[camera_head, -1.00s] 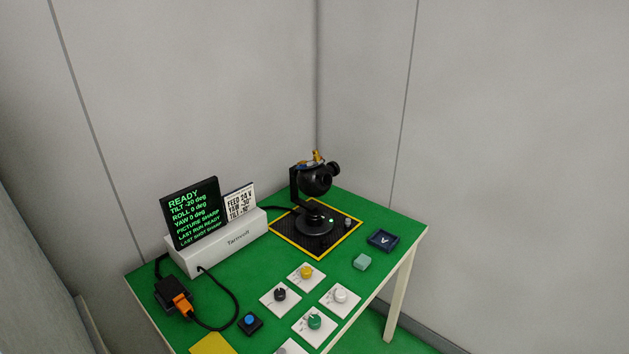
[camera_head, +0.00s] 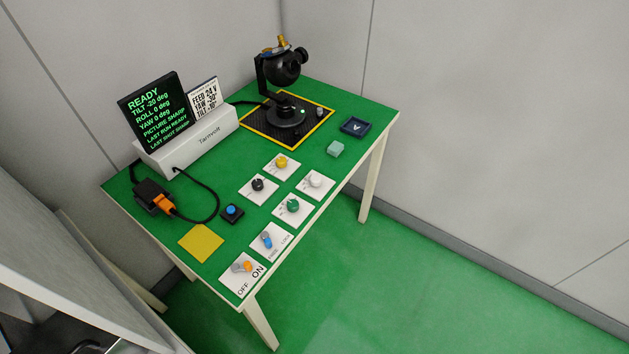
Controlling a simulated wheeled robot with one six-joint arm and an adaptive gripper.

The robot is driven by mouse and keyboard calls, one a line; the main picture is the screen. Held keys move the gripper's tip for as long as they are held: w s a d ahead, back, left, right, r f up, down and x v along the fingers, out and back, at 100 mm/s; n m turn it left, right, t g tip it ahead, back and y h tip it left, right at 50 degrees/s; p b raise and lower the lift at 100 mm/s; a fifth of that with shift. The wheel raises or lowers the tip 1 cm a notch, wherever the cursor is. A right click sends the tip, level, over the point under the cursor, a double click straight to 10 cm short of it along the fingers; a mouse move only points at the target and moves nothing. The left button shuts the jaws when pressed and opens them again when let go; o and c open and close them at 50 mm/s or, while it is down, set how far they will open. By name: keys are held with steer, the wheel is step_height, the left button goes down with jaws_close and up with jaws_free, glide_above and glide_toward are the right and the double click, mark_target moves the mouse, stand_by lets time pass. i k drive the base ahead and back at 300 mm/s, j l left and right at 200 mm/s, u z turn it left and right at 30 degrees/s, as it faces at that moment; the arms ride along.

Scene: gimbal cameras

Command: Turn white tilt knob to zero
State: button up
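The white tilt knob (camera_head: 315,180) sits on a white square plate on the green table (camera_head: 222,172), at the right of the knob group. Its exact pointer angle is too small to read. The screen (camera_head: 156,110) reads READY, TILT -20 deg, ROLL 0 deg, YAW 0 deg, PICTURE SHARP, with run and shot lines below. The black gimbal camera (camera_head: 284,75) stands on a black mat with a yellow border (camera_head: 259,142) at the back. My gripper is not in view.
Near the white knob are a yellow knob (camera_head: 281,162), black knob (camera_head: 258,184) and green knob (camera_head: 292,205). A blue switch (camera_head: 267,239), an OFF/ON switch (camera_head: 243,267), a blue button (camera_head: 232,210), a pale green block (camera_head: 335,148) and a navy tray (camera_head: 342,131) are also there. Green floor lies clear to the right.

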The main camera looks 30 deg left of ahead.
mark_target(316, 180)
steer(key=i+l+u, duration=1.1)
steer(key=l, duration=0.2)
steer(key=k+j, duration=0.05)
